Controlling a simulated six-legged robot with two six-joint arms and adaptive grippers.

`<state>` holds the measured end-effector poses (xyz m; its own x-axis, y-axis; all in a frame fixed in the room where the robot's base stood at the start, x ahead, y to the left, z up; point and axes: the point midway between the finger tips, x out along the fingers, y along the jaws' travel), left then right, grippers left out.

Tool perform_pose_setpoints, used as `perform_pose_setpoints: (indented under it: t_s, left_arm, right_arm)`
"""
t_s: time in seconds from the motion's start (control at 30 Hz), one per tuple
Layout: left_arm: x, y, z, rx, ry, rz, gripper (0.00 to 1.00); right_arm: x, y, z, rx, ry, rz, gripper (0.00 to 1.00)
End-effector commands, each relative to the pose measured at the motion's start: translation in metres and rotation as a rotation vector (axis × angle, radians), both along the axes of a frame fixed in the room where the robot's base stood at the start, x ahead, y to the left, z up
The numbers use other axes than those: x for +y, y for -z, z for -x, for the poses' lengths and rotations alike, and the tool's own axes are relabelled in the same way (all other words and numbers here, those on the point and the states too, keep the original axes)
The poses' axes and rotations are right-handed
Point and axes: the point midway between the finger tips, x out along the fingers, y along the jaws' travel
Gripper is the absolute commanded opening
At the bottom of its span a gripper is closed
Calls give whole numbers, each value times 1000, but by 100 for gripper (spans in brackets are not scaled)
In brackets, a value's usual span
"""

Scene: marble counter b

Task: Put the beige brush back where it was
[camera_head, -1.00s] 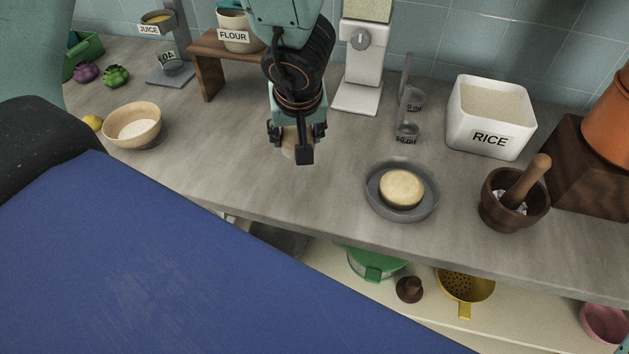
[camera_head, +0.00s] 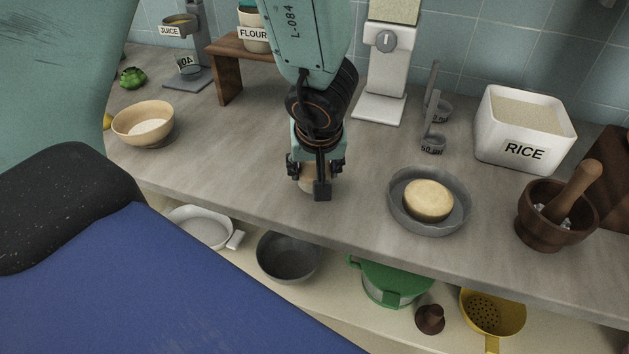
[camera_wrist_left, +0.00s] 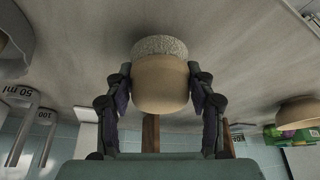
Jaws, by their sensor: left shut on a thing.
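My left gripper (camera_head: 316,178) is shut on the beige brush (camera_head: 307,183). In the head view the jaws and arm hide most of the brush, and it is over the counter near its front edge. In the left wrist view the brush's smooth round beige body (camera_wrist_left: 160,85) sits between the two fingers, with its grey speckled bristle end (camera_wrist_left: 160,46) turned toward the counter. I cannot tell whether the bristles touch the counter. My right gripper is not in view.
A grey dish (camera_head: 402,218) holding a round beige piece (camera_head: 428,200) is to the right. Beyond are a mortar (camera_head: 540,232) and a rice container (camera_head: 512,152). A wooden bowl (camera_head: 143,123) is at left, a wooden stand (camera_head: 229,86) behind. The counter (camera_head: 225,165) around the gripper is clear.

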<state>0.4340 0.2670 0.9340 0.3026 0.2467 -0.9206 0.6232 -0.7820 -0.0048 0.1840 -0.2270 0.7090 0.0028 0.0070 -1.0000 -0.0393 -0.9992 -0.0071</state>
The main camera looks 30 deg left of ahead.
Motion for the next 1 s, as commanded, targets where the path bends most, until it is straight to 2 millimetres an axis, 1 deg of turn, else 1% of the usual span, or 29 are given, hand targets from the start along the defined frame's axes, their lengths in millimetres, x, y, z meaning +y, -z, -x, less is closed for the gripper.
perform_pose_setpoints:
  t_s: [0.03, 0.13, 0.47, 0.63, 0.67, 0.9, 1.0]
  left_arm:
    - [0, 11, 0, 1, 0, 1, 25]
    - [0, 19, 0, 1, 0, 1, 25]
    - [0, 18, 0, 1, -1, 1, 25]
    - [0, 23, 0, 0, -2, 1, 25]
    - [0, 22, 0, 0, -2, 1, 57]
    - [0, 22, 0, 1, -1, 1, 78]
    - [0, 22, 0, 1, -1, 1, 78]
  right_arm:
    - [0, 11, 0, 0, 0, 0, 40]
    - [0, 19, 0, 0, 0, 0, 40]
    - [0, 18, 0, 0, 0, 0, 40]
    - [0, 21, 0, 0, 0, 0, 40]
    - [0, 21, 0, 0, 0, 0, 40]
    - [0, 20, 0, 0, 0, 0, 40]
    - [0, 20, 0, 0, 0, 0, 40]
